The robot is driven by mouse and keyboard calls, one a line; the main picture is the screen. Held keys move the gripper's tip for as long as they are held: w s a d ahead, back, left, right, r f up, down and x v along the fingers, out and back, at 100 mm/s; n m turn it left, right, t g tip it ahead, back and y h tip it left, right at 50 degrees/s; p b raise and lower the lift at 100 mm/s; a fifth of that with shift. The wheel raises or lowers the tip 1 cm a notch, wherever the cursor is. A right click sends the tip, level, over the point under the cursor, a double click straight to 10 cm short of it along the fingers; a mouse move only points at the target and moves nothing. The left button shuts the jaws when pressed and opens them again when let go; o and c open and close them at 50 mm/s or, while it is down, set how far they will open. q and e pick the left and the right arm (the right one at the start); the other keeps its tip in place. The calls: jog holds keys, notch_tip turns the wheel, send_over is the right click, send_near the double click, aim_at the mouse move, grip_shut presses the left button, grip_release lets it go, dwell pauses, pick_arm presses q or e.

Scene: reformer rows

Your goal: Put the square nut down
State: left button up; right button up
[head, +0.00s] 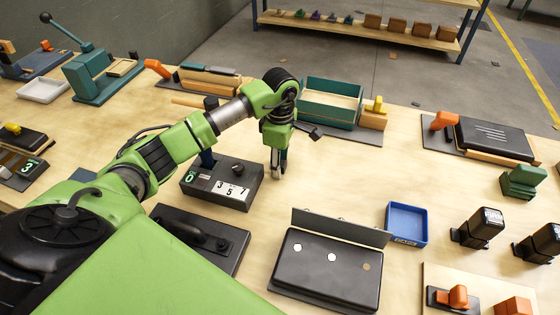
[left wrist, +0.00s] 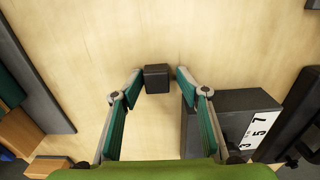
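My left gripper (head: 278,172) points down over the wooden bench, just right of the dark box with the numbers 3 5 7. In the left wrist view its two teal-padded fingers (left wrist: 160,80) are spread apart. A small dark square block, which looks like the square nut (left wrist: 157,78), sits between the fingertips with a visible gap on each side. It appears to rest on the bench top. I cannot make out the nut in the head view, where the gripper covers that spot. My right gripper is not in view.
The dark number box (head: 222,186) stands close beside the gripper; it also shows in the left wrist view (left wrist: 235,120). A teal tray (head: 330,104) is behind. A dark panel box (head: 325,272) and a blue bin (head: 406,224) are in front. Bare wood lies right of the gripper.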

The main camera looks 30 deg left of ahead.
pick_arm(q)
notch_tip(320, 180, up, 13)
jog(key=b, duration=0.2)
jog(key=shift+f+b, duration=0.2)
jog(key=shift+b, duration=0.2)
jog(key=shift+w, duration=0.1)
